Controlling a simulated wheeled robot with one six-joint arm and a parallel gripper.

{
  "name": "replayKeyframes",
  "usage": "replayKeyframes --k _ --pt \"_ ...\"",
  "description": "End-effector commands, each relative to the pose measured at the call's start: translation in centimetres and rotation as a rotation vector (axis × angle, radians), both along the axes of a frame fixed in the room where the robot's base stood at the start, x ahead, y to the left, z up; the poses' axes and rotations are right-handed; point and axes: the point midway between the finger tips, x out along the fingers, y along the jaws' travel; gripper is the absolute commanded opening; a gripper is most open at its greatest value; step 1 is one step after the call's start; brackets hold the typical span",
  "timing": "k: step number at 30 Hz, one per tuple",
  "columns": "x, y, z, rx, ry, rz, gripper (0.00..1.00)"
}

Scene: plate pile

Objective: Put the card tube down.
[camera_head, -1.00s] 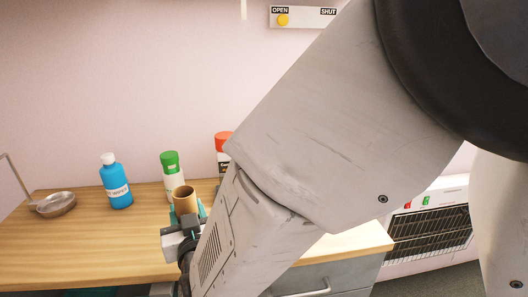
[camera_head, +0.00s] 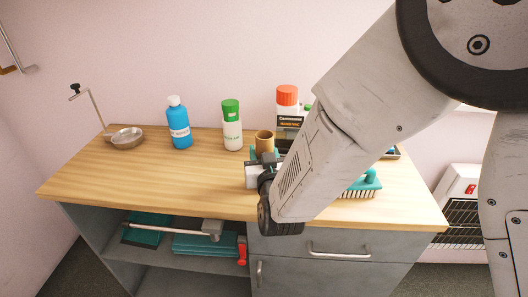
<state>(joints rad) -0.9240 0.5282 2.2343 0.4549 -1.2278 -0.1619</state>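The card tube (camera_head: 265,137) is a brown, open-topped cylinder that stands upright near the middle of the wooden worktop. My gripper (camera_head: 265,152) is at the tube, with a teal finger showing on either side of it, and looks shut on it. The tube's lower part is hidden behind my gripper, so I cannot tell whether its base touches the worktop (camera_head: 160,185).
A blue bottle (camera_head: 179,128), a green-capped bottle (camera_head: 232,130) and a red-capped container (camera_head: 287,97) stand along the back. A metal dish (camera_head: 127,139) is at left. A teal brush (camera_head: 362,186) lies right, partly behind my arm. The worktop's left front is clear.

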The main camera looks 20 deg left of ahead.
Motion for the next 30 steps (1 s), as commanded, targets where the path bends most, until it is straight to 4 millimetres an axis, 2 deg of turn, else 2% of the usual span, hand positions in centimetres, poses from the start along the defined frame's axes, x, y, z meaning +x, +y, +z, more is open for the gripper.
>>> replayKeyframes --k 5,6,7,8,19,23,30 --pt "0.0 0.0 -0.4 0.0 0.001 0.0 0.17" --pt "0.0 0.0 -0.3 0.0 0.0 0.0 0.5" --pt "0.0 0.0 -0.3 0.0 0.0 0.0 0.58" --pt "0.0 0.0 -0.3 0.0 0.0 0.0 0.6" --pt "-0.4 -0.2 0.0 0.0 0.001 0.001 0.6" --pt "-2.2 -1.1 0.0 -0.002 0.001 0.002 0.6" --pt "-6.8 -3.7 0.0 -0.001 0.0 0.002 0.6"
